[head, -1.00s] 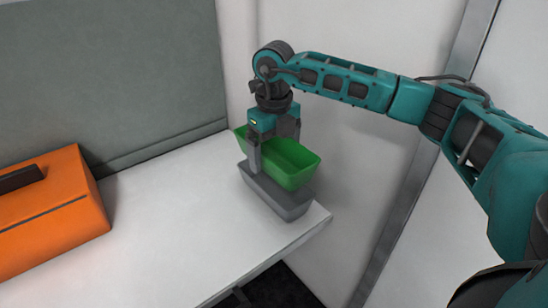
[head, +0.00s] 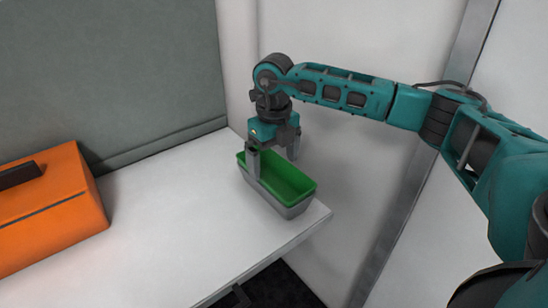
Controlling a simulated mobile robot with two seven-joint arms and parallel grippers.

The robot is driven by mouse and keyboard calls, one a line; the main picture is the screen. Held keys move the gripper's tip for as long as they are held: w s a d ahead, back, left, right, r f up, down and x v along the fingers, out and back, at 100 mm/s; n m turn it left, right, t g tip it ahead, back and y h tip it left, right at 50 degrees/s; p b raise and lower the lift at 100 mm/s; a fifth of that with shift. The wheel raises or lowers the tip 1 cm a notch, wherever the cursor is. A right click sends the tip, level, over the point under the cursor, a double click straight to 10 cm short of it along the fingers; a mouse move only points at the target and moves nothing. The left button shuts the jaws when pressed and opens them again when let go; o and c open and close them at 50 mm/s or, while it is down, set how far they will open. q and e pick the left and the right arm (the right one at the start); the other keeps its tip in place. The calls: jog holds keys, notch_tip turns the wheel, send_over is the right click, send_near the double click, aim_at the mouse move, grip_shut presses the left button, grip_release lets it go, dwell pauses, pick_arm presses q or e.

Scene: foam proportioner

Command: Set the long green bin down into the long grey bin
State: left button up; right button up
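The long green bin (head: 288,183) sits down inside the long grey bin (head: 289,210), with its rim showing around the top. The grey bin stands on the white table near its right front corner. My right gripper (head: 272,166) is above the bins, pointing down. Its fingers are spread wide, one in front of the near long side of the bins and one towards the far side. The fingers look apart from the green bin's walls. My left gripper is not in view.
An orange case (head: 50,210) with a dark handle stands at the left of the white table (head: 180,210). A grey-green panel (head: 110,75) rises behind the table, and a white wall is close behind the bins. The table between case and bins is clear.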

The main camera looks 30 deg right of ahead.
jog(key=shift+r, duration=0.35)
notch_tip(320, 180, up, 13)
jog(key=p, duration=0.1)
jog(key=shift+f, duration=0.2)
dwell(0.4)
